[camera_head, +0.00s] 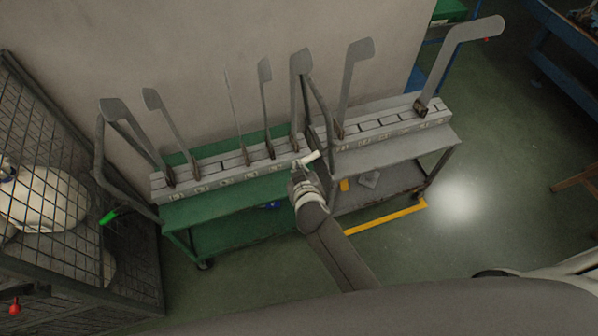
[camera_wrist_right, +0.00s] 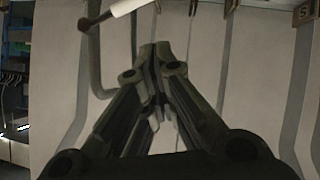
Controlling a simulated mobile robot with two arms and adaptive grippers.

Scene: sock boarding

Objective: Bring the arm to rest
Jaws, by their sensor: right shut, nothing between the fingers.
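My right gripper (camera_head: 297,170) is at the front of the two carts, near where they meet. In the right wrist view its two fingers (camera_wrist_right: 155,50) come together at their tips and hold nothing. A white handle grip (camera_head: 312,157) of the grey cart is close beside the gripper in the head view. That grip also shows at the top of the right wrist view (camera_wrist_right: 130,5), apart from the fingertips. My right arm reaches up from the bottom of the head view. My left gripper is not in view.
A green cart (camera_head: 224,207) and a grey cart (camera_head: 395,153) stand by the wall with several flat grey boards (camera_head: 355,60) upright on them. A wire mesh cage (camera_head: 130,265) stands at the left.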

